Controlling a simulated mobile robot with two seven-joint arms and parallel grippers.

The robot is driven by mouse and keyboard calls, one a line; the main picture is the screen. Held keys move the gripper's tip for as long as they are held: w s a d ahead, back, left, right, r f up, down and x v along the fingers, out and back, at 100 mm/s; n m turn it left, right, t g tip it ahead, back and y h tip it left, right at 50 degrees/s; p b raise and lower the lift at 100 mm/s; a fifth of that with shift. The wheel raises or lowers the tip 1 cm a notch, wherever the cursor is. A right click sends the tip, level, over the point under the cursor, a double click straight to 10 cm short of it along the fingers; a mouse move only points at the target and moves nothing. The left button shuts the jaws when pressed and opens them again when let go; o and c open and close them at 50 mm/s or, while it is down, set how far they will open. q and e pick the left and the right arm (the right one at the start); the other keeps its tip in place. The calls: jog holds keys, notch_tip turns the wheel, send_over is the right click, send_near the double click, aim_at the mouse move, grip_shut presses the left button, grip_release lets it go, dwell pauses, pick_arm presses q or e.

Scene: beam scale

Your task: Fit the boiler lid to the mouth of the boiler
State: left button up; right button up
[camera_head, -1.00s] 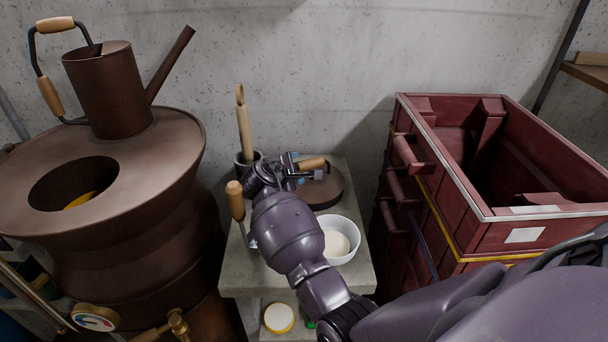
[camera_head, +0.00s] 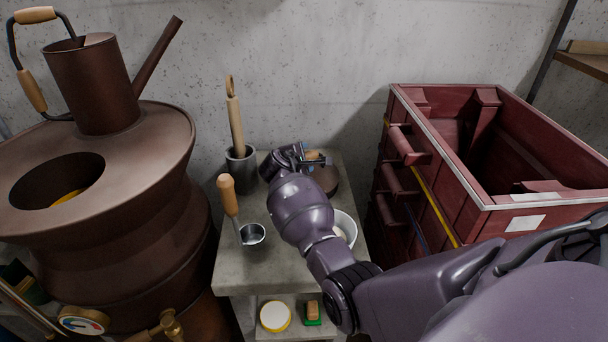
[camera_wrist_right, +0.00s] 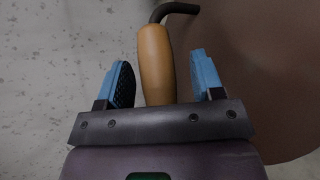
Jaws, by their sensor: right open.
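The boiler lid (camera_head: 327,180) is a round brown disc with a wooden handle. It lies at the back of the stone stand, partly hidden by my right arm. My right gripper (camera_head: 310,161) is at the lid's handle. In the right wrist view, the wooden handle (camera_wrist_right: 155,65) stands between the two blue fingers of my open gripper (camera_wrist_right: 165,80), with a gap on the right side. The lid's brown surface (camera_wrist_right: 275,60) fills the right of that view. The boiler (camera_head: 150,160) stands at the left, its round mouth (camera_head: 50,180) uncovered. My left gripper is out of view.
A brown watering can (camera_head: 95,85) stands on the boiler behind the mouth. On the stand (camera_head: 240,275) are a grey pot (camera_head: 241,166) with a wooden-handled tool, a ladle (camera_head: 228,196) and a white bowl (camera_head: 347,228). A red wooden crate (camera_head: 480,218) stands to the right.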

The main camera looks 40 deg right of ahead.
jog(key=shift+r, duration=0.15)
grip_shut()
dwell(0.4)
